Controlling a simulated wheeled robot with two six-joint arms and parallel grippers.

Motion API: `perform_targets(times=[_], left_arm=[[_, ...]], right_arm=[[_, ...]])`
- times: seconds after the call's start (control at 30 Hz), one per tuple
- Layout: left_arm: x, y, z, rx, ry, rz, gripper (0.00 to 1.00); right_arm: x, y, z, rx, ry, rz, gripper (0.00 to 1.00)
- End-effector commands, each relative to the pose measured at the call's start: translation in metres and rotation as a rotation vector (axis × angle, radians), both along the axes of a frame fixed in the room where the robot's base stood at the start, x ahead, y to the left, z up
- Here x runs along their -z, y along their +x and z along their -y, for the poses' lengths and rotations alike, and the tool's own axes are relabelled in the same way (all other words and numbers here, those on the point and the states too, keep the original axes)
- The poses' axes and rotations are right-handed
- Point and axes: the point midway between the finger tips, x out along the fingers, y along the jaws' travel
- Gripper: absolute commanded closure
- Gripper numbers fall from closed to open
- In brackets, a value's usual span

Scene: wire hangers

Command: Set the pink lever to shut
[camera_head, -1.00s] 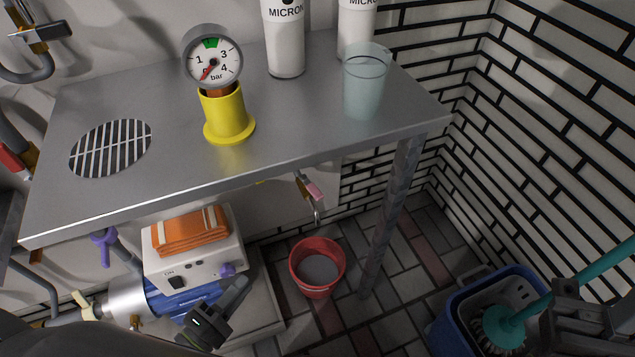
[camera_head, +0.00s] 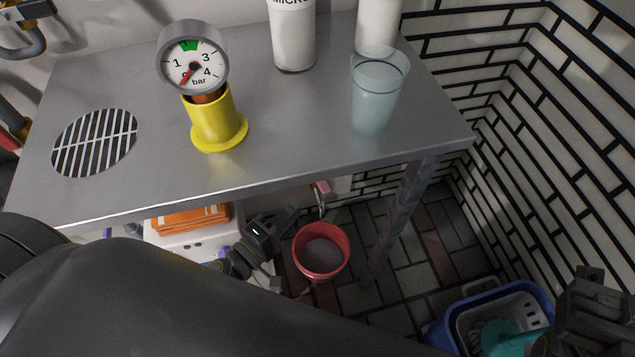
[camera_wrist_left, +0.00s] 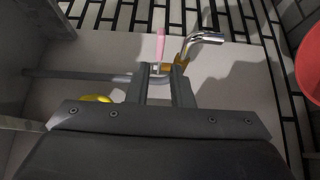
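The pink lever (camera_head: 321,187) shows just below the table's front edge in the head view, partly hidden by the table. In the left wrist view the pink lever (camera_wrist_left: 160,46) points up the picture, across a grey pipe (camera_wrist_left: 80,76), beside a brass tap body (camera_wrist_left: 181,66) with a chrome spout (camera_wrist_left: 203,38). My left gripper (camera_head: 292,212) is under the table edge, left of and below the lever. In the left wrist view its two fingers (camera_wrist_left: 161,70) are apart with an empty gap, just short of the lever. My right gripper (camera_head: 590,287) is at the right edge; its fingers are unclear.
The metal table (camera_head: 290,140) overhangs my left gripper and carries a yellow-based gauge (camera_head: 215,115), white bottles and a clear cup (camera_head: 377,95). A red bucket (camera_head: 321,252) stands on the floor close to my left gripper. A blue mop bucket (camera_head: 447,325) is at lower right.

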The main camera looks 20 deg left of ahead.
Motion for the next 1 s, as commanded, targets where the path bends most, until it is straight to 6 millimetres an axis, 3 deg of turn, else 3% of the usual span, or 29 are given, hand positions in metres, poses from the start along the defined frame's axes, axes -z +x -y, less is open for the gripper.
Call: perform_targets(times=[0.2, 0.4, 0.87, 1.0], left_arm=[[-0.001, 0.044, 0.017, 0.0, -0.003, 0.001, 0.8], [0.0, 0.07, 0.028, 0.0, -0.001, 0.001, 0.8], [0.0, 0.08, 0.032, 0.0, -0.001, -0.001, 0.8], [0.0, 0.08, 0.032, 0.0, 0.0, -0.001, 0.98]], right_arm=[[-0.006, 0.001, -0.001, 0.009, -0.016, -0.012, 1.0], [-0.007, 0.002, -0.002, 0.013, -0.022, -0.015, 1.0], [-0.007, 0.002, -0.002, 0.014, -0.024, -0.017, 1.0], [-0.007, 0.002, -0.002, 0.014, -0.024, -0.017, 1.0]])
